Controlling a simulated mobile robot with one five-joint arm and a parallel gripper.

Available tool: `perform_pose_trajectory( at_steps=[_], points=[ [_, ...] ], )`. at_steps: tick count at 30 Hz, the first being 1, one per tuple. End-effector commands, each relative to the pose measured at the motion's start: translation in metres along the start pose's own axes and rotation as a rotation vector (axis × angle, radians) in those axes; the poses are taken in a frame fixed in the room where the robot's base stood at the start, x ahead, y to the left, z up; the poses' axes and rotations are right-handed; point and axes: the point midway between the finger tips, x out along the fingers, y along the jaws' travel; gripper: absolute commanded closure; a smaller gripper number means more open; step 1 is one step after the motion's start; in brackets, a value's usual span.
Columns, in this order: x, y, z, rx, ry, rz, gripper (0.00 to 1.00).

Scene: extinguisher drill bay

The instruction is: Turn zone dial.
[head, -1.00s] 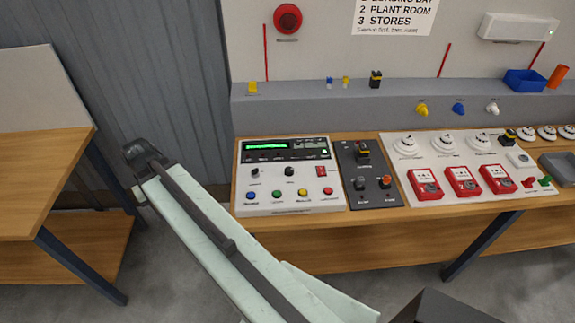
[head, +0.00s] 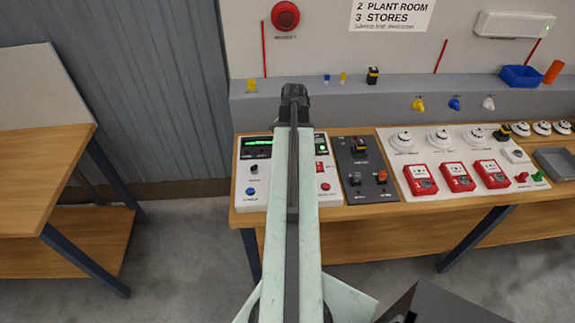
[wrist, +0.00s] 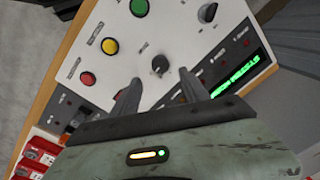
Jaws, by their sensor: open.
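The white control panel (head: 330,192) lies on the wooden bench; my arm hides its middle in the head view. In the wrist view a black round dial (wrist: 159,65) with a pointer mark sits on the panel, just ahead of and between my two fingertips. A second dark knob (wrist: 207,13) is farther up; it also shows in the head view (head: 254,169). I cannot read which is labelled zone. My gripper (wrist: 160,76) is open and empty, with its fingers either side of the nearer dial's line, apart from it. In the head view my gripper (head: 294,92) is at the arm's far end.
Green (wrist: 139,7), yellow (wrist: 110,46) and red (wrist: 88,78) buttons line the panel near the dial. A lit green display (wrist: 236,75) is at the right. A dark switch plate (head: 365,170) and red call points (head: 457,177) stand to the right.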

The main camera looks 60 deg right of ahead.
Motion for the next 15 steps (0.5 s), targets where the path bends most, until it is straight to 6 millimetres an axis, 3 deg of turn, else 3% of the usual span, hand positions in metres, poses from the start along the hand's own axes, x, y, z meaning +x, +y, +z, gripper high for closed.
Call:
perform_pose_trajectory(
  at_steps=[1,9,15],
  points=[
    [0.014,0.000,0.000,-0.001,0.000,0.000,0.47],
    [0.060,0.000,0.000,-0.002,0.000,0.000,0.47],
    [0.068,-0.001,0.001,-0.002,0.000,0.000,0.47]
  ],
)
